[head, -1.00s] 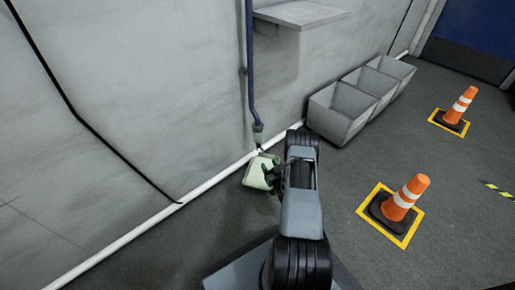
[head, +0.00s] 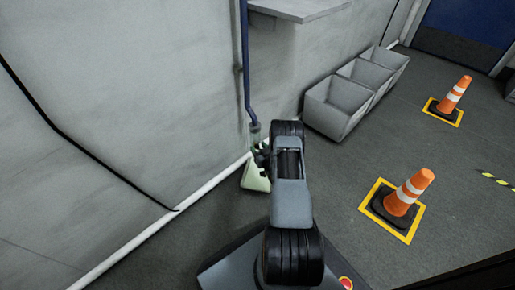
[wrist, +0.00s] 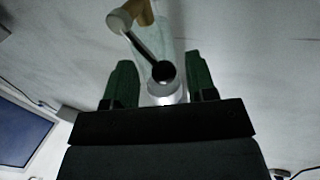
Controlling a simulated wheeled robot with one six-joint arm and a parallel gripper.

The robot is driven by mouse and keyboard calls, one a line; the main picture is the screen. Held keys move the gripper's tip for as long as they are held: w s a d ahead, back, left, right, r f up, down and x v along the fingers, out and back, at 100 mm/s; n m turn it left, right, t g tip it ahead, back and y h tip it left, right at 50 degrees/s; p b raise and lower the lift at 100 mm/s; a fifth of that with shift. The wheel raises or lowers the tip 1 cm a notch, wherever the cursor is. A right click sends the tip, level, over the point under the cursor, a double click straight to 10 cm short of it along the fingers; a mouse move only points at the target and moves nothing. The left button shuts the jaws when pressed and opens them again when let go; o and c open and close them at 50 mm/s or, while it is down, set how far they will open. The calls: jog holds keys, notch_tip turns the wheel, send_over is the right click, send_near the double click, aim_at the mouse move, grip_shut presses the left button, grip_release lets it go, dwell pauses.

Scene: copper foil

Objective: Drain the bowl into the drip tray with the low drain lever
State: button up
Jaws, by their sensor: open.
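The drain lever (wrist: 145,48) shows in the wrist view as a dark rod with a black knob, running from a pale round cap down between my fingers. A clear, pale bowl (wrist: 178,45) is behind it. In the head view the bowl (head: 255,130) is at the lower end of the blue pipe, partly hidden by my arm. The pale green drip tray (head: 256,180) is on the floor below it. My gripper (wrist: 160,64) is open, its green fingers on either side of the knob; I cannot tell whether they touch it. In the head view my gripper (head: 261,154) is mostly hidden.
The blue pipe (head: 245,65) runs down the grey wall. A shelf (head: 300,8) juts out above. Grey bins (head: 338,105) stand along the wall at right. Two traffic cones (head: 408,192) (head: 454,96) stand on the floor at right. The floor between is clear.

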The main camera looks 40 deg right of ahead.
jog(key=shift+a, duration=0.15)
jog(key=shift+c, duration=1.2)
jog(key=c, duration=0.6)
jog(key=shift+w+d+r+m, duration=0.1)
jog(key=shift+d+r+m, duration=0.15)
jog(key=shift+m, duration=0.35)
jog(key=shift+c, duration=0.2)
jog(key=shift+d+m+g+y, duration=0.3)
jog(key=shift+m+g, duration=0.2)
jog(key=shift+m, duration=0.2)
jog(key=shift+f, duration=0.1)
jog(key=o, duration=0.6)
jog(key=shift+o, duration=1.4)
